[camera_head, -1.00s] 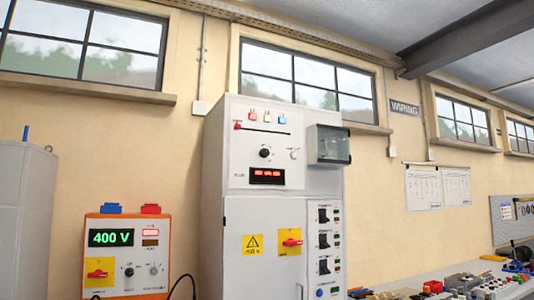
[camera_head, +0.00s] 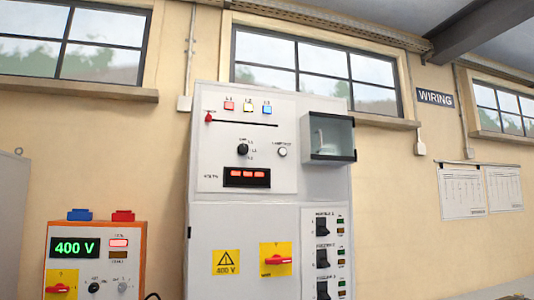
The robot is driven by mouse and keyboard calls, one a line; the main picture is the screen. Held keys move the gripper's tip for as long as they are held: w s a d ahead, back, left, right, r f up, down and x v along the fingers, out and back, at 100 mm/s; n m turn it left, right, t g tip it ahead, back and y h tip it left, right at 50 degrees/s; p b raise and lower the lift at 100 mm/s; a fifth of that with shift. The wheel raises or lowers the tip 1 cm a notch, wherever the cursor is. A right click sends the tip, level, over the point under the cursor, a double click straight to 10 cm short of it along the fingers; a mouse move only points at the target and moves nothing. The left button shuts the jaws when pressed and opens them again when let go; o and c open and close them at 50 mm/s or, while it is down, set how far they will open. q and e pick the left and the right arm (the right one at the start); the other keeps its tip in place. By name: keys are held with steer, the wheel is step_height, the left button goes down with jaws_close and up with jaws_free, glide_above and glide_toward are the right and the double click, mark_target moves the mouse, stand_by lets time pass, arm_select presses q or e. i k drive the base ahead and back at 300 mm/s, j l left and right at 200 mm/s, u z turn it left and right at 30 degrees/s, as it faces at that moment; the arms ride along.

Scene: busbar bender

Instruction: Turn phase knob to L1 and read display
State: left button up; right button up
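The black phase knob (camera_head: 243,149) sits on the upper white panel of a tall grey cabinet (camera_head: 196,240). Small position labels surround it, and its pointer direction is too small to tell. Below it is a dark display (camera_head: 247,177) with lit red segments, too blurred to read. Neither of my grippers is in the head view.
An orange-framed unit (camera_head: 95,248) showing 400 V stands at the lower left. A clear-fronted box (camera_head: 328,137) juts from the cabinet's upper right. A red rotary switch (camera_head: 278,261) and several breakers (camera_head: 322,257) are lower on the cabinet. Wall papers (camera_head: 463,192) hang at the right.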

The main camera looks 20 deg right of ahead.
mark_target(243, 149)
steer(key=i+l, duration=0.1)
steer(key=l, duration=0.35)
steer(key=i+l, duration=0.15)
steer(key=l, duration=0.3)
steer(key=i+l, duration=0.1)
steer(key=l, duration=0.35)
steer(key=i+l, duration=0.15)
steer(key=l, duration=0.35)
steer(key=i+l, duration=0.1)
steer(key=l, duration=0.35)
steer(key=i+l+u, duration=0.1)
steer(key=l, duration=0.35)
steer(key=i+l, duration=0.15)
steer(key=l, duration=0.3)
steer(key=i+l, duration=0.1)
steer(key=l, duration=0.4)
